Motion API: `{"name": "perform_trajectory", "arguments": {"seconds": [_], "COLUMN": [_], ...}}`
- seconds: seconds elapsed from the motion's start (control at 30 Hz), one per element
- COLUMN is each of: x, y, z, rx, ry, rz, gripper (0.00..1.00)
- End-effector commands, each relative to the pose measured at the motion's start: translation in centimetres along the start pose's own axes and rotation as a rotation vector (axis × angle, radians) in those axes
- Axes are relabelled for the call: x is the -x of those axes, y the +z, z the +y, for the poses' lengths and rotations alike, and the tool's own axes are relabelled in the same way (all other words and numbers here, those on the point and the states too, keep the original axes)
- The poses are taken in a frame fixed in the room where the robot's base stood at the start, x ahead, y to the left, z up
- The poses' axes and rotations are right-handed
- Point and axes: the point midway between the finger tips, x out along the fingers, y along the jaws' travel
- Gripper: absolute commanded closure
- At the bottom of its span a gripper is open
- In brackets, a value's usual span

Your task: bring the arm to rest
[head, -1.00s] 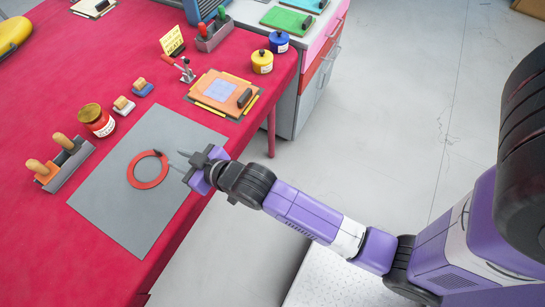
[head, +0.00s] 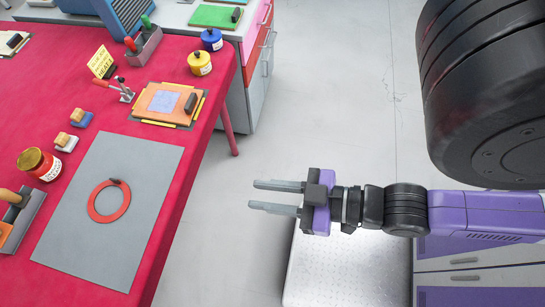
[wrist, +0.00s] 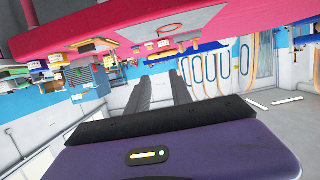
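My gripper (head: 276,197) is off the table's right side in the head view, over the pale floor and my base. Its two grey fingers point left toward the table, are parallel with a gap between them, and hold nothing. The wrist view also shows the fingers (wrist: 163,95) apart and empty. The arm is folded back, with the forearm reaching in from the right. A red ring (head: 109,201) with a dark piece at its top lies flat on the grey mat (head: 150,165), well apart from the gripper.
The red table (head: 185,60) holds a red jar (head: 38,164), an orange board (head: 166,103), a small clamp (head: 121,90) and yellow (head: 200,63) and blue (head: 212,39) pots. A grey cabinet (head: 247,95) stands behind. The floor (head: 330,90) between table and arm is clear.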

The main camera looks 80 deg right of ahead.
Motion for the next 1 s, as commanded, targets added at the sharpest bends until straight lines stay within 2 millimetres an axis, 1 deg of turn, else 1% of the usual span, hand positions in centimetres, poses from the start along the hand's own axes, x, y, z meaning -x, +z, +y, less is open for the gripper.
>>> {"name": "perform_trajectory", "arguments": {"seconds": [0.03,0.1,0.2,1.0], "x": [0.8,1.5,1.9,1.9], "y": [-0.4,-1.0,-1.3,-1.3], "z": [0.0,0.0,0.0,0.0], "rx": [0.001,0.001,0.001,0.001], "ry": [0.0,0.0,0.0,0.0], "rz": [-0.001,0.005,0.007,0.008], "gripper": [0.73,0.73,0.73,0.73]}}
